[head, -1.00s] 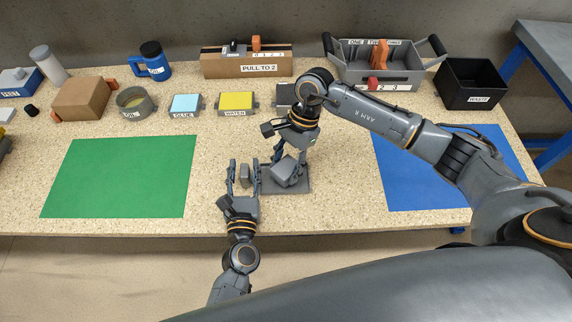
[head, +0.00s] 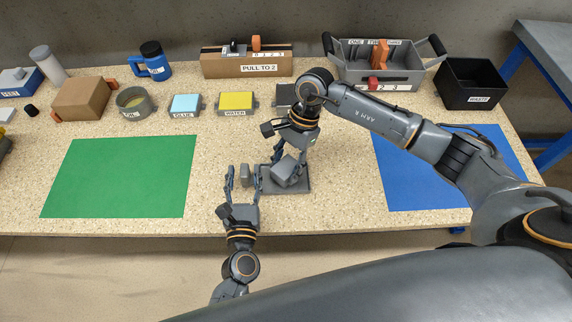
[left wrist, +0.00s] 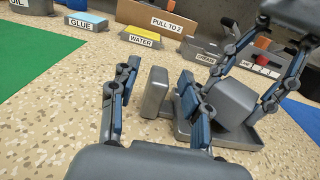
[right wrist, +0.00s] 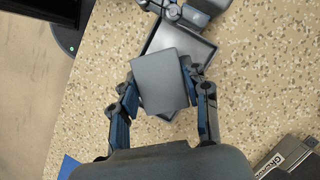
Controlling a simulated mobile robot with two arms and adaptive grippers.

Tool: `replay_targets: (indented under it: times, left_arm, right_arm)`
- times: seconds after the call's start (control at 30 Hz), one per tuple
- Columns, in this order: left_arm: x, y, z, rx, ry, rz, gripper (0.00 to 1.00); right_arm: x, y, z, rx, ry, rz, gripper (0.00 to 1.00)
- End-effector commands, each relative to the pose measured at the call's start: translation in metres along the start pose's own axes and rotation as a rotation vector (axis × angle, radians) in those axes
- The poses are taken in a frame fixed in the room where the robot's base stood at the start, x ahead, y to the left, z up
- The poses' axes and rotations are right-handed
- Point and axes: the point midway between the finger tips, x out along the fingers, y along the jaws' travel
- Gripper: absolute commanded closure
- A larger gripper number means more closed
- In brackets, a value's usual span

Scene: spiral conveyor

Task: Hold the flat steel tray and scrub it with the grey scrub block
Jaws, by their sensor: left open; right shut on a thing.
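The flat steel tray (head: 299,189) lies on the table in front of me, with an upright grey grip block (head: 245,173) at its left end. My left gripper (head: 243,169) is open, its fingers on either side of that grip block; in the left wrist view the grip block (left wrist: 156,92) stands clear between them. My right gripper (head: 290,160) is shut on the grey scrub block (head: 286,173), which is tilted and over the tray. In the right wrist view the scrub block (right wrist: 160,80) hides part of the tray (right wrist: 197,46).
A green mat (head: 120,175) lies left and a blue mat (head: 410,180) right. Behind are the water pad (head: 237,101), glue pad (head: 185,103), oil pot (head: 133,101), a dark grey block (head: 285,94), a grey tote (head: 350,74) and a waste bin (head: 470,82).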

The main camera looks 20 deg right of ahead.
Motion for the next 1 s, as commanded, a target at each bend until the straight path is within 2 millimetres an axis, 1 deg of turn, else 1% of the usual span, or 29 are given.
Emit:
replay_targets:
  times: [0.3, 0.7, 0.93, 0.97, 1.0]
  left_arm:
    - [0.001, 0.0, 0.0, 0.0, -0.001, 0.0, 0.53]
    - [0.018, 0.0, 0.001, 0.001, -0.001, 0.0, 0.53]
    - [0.018, 0.0, 0.0, 0.0, 0.0, 0.0, 0.53]
    - [0.018, 0.0, 0.0, 0.0, 0.0, 0.0, 0.55]
    - [0.018, 0.0, 0.0, 0.0, 0.0, 0.0, 0.63]
  right_arm:
    - [0.0, 0.0, 0.0, 0.0, 0.0, 0.0, 0.79]
    - [0.0, 0.0, 0.0, 0.0, 0.0, 0.0, 0.79]
    - [0.0, 0.0, 0.0, 0.0, 0.0, 0.0, 0.79]
    - [0.0, 0.0, 0.0, 0.0, 0.0, 0.0, 0.79]
    - [0.0, 0.0, 0.0, 0.0, 0.0, 0.0, 0.79]
